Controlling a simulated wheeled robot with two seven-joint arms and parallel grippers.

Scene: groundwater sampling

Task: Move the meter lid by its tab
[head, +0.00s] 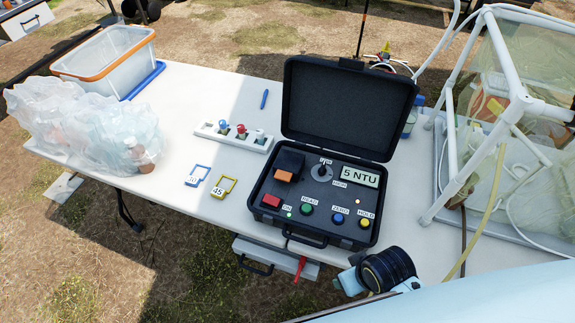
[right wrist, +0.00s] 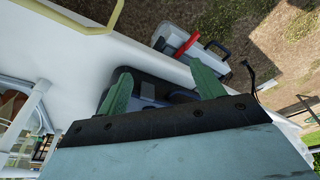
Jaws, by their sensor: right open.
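The meter is a black open case (head: 324,238) on the white table, its big cover raised at the back. Its display reads 5 NTU. The meter lid (head: 289,160) is a small black block at the left of the panel, with an orange tab (head: 283,176) on its front. It looks closed; what is under it is hidden. My right gripper (right wrist: 160,84) shows in the right wrist view with its two green fingers apart and nothing between them held. Part of the dark case (right wrist: 150,88) lies beyond the fingers. My left gripper is not in view.
A white rack (head: 232,136) with coloured-cap vials stands left of the case. Blue and yellow tags (head: 222,187), bagged bottles (head: 95,125) and a clear bin (head: 105,58) lie further left. A framed tent (head: 500,110) crowds the right.

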